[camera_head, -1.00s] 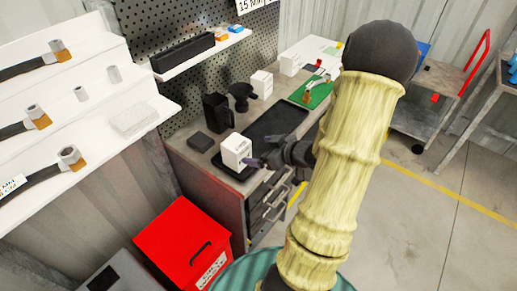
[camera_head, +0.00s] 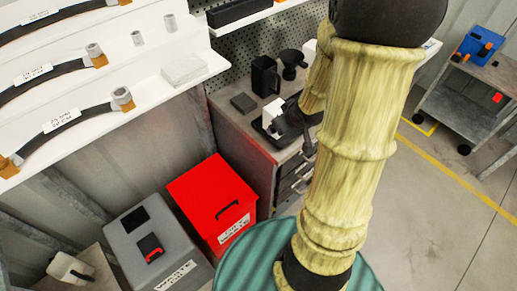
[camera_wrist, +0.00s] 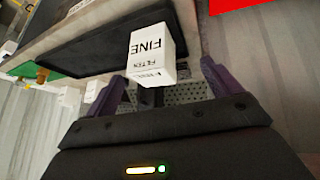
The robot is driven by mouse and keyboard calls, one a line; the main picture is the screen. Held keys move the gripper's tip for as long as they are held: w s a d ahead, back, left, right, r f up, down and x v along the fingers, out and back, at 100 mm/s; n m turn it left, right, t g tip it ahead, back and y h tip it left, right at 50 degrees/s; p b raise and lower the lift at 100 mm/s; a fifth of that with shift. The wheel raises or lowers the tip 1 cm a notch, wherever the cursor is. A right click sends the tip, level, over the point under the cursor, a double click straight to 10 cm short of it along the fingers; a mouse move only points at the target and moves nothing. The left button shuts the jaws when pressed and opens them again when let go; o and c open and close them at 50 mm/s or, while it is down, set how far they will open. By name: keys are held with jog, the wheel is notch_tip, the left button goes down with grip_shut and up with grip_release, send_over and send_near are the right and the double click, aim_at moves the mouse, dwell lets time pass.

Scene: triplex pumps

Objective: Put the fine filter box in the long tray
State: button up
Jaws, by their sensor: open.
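The fine filter box (camera_wrist: 150,52) is white, with "FINE" printed on it. In the wrist view it stands just beyond and between my gripper's spread fingers (camera_wrist: 162,86). The long tray (camera_wrist: 85,52) is black and shallow, on the grey workbench. The box overlaps the tray's end in the wrist view; I cannot tell whether it rests inside. My gripper is open, and no finger clearly touches the box. My arm hides most of the tray in the head view.
A black mug-like holder (camera_head: 265,76), a dark funnel-shaped item (camera_head: 293,62) and a flat dark block (camera_head: 243,103) stand on the bench behind the box. A red bin (camera_head: 212,200) and grey box (camera_head: 155,240) sit in front. Shelves with hoses are at left.

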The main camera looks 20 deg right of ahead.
jog(key=s+a+r+m+g, duration=0.2)
jog(key=s+a+r+g, duration=0.1)
jog(key=s+a, duration=0.6)
jog(key=a+g, duration=0.1)
jog(key=a, duration=0.2)
jog(key=shift+a+y, duration=0.2)
jog(key=shift+y, duration=0.1)
jog(key=shift+r, duration=0.2)
